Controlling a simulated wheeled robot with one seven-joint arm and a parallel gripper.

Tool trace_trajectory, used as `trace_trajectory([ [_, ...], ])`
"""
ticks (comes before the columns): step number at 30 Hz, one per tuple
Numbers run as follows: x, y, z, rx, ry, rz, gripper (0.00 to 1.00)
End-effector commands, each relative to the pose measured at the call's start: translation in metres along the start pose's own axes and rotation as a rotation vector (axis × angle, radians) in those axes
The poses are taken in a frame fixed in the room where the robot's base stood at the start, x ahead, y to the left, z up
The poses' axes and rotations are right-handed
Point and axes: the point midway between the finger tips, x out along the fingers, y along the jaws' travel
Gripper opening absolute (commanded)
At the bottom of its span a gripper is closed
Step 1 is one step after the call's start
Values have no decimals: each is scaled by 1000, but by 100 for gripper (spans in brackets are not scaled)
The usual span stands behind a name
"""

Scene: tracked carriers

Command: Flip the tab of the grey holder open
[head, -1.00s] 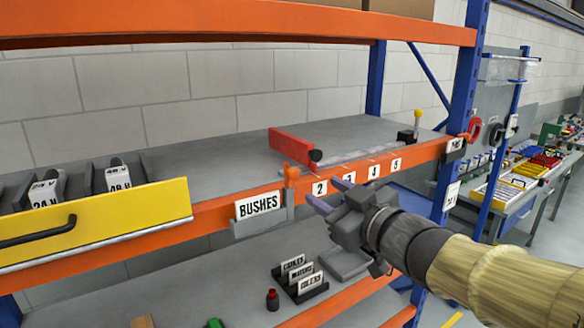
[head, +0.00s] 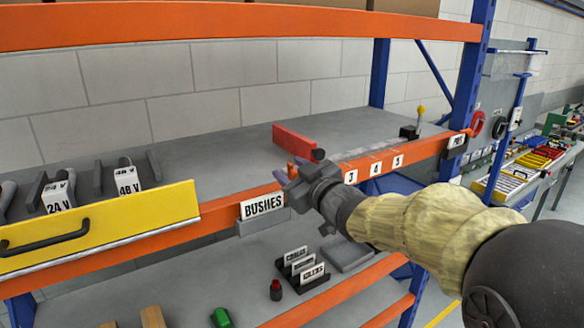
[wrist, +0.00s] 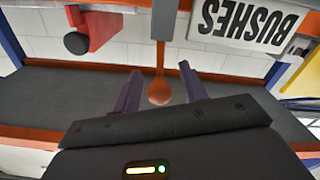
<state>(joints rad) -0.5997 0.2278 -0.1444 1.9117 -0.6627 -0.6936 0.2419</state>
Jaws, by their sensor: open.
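The grey holder (head: 262,226) is fixed to the front of the orange shelf beam and carries a white BUSHES card (head: 263,206). In the wrist view the card (wrist: 243,20) appears upside down at the upper right. An orange rounded tab (wrist: 159,92) sits at the end of a grey upright piece. My gripper (wrist: 160,70) is open, with its two purple fingers on either side of the tab; contact cannot be told.
A red block with a black knob (head: 292,142) stands on the shelf behind my gripper. A yellow panel with a black handle (head: 110,230) is at the left. Numbered plates (head: 375,169) line the beam at right. Card stands (head: 302,268) are on the lower shelf.

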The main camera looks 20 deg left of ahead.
Motion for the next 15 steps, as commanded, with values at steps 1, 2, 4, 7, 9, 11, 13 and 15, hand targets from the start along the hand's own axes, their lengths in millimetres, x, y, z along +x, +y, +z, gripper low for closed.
trace_trajectory([
  [1, 0, 0, 0, 0, 0, 0, 43],
  [2, 0, 0, 0, 0, 0, 0, 43],
  [4, 0, 0, 0, 0, 0, 0, 43],
  [7, 0, 0, 0, 0, 0, 0, 31],
  [9, 0, 0, 0, 0, 0, 0, 17],
  [11, 0, 0, 0, 1, 0, 0, 6],
  [13, 0, 0, 0, 1, 0, 0, 0],
  [15, 0, 0, 0, 3, 0, 0, 0],
])
